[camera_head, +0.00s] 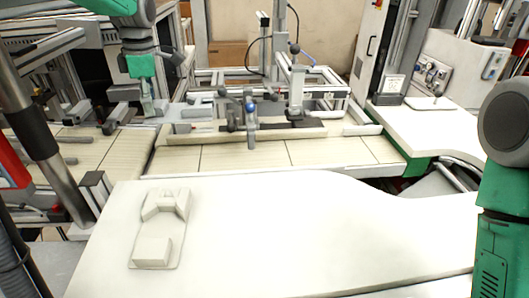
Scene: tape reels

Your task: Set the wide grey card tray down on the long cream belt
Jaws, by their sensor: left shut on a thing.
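The long cream belt (220,158) runs across the middle of the view, with thin dark seams across it. My left gripper (149,106) hangs down over the far left part of the belt, beneath a green arm link. It is shut on the grey card tray (174,111), which is small in the picture and partly hidden by the fingers and the clutter behind. I cannot tell whether the tray touches the belt. My right arm shows at the right edge, but its gripper is out of view.
A white worktop (270,235) fills the front, with a pale moulded holder (152,250) on its left. A metal frame rig (297,90) stands behind the belt. A dark card stand (391,88) sits at the right. The belt's near strip is clear.

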